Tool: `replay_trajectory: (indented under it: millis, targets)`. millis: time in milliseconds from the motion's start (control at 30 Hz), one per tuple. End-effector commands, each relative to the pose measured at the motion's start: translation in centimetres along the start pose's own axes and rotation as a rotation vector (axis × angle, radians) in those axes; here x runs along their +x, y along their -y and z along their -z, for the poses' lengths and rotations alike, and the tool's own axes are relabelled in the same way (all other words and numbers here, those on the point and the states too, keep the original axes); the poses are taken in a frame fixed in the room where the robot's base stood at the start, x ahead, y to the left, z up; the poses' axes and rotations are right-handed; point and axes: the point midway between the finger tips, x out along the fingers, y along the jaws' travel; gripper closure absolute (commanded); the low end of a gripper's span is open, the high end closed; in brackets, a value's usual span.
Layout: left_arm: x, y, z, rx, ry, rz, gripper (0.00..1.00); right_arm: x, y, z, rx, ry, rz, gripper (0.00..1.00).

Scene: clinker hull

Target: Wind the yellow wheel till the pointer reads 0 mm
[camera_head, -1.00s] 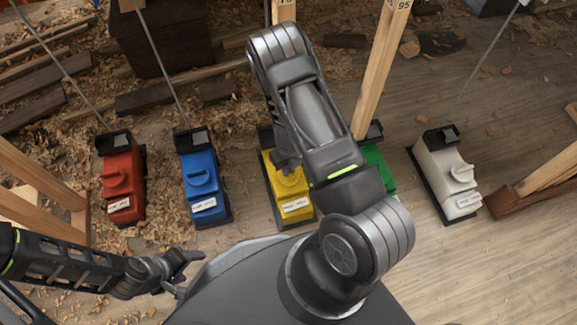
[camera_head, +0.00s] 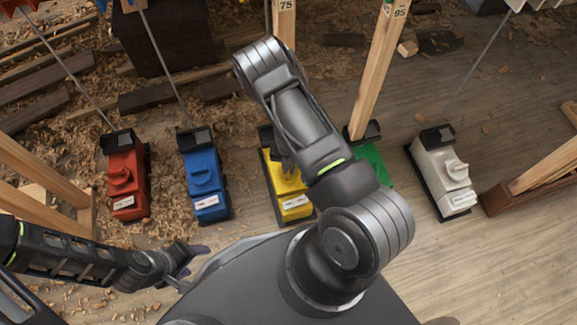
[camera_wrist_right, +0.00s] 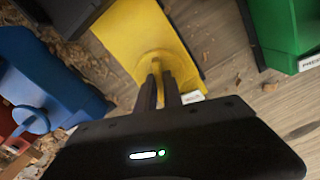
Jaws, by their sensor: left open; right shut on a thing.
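The yellow jack box (camera_head: 291,203) stands on the floor in the middle, partly behind my right arm. In the right wrist view, my right gripper's two fingers (camera_wrist_right: 166,84) are shut on the yellow wheel (camera_wrist_right: 153,62), a round raised knob on top of the yellow box. My left gripper (camera_head: 195,263) is open and empty at the lower left, apart from the boxes. A wooden post marked 75 (camera_head: 284,25) rises behind the yellow box. I cannot make out a pointer or its reading.
Red (camera_head: 127,186) and blue (camera_head: 204,183) boxes stand left of the yellow one. Green (camera_head: 375,165) and white (camera_head: 446,180) boxes stand to its right. Rods and wooden posts rise behind them. Shavings and planks litter the floor at left.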

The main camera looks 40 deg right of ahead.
Motion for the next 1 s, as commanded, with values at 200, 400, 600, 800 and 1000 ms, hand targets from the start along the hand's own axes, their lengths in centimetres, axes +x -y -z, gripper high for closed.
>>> replay_trajectory:
  millis: [200, 400, 600, 800, 1000]
  targets:
    - [-0.02, -0.03, -0.03, 0.0, 0.001, 0.0, 0.34, -0.01, -0.01, 0.0, 0.009, 0.0, -0.001, 1.0]
    - [-0.01, -0.02, -0.02, 0.0, 0.0, 0.0, 0.34, -0.01, -0.02, 0.0, 0.007, 0.0, -0.001, 0.88]
    - [-0.01, -0.01, -0.02, 0.0, 0.0, 0.0, 0.34, -0.01, -0.01, 0.0, 0.006, 0.0, 0.0, 0.71]
    - [-0.01, -0.01, -0.01, 0.0, 0.0, 0.0, 0.34, 0.0, 0.0, 0.01, 0.005, 0.0, 0.0, 0.67]
    - [-0.27, -0.13, -0.04, 0.0, 0.001, 0.0, 0.34, -0.6, -0.01, -0.03, 0.005, 0.0, 0.0, 0.67]
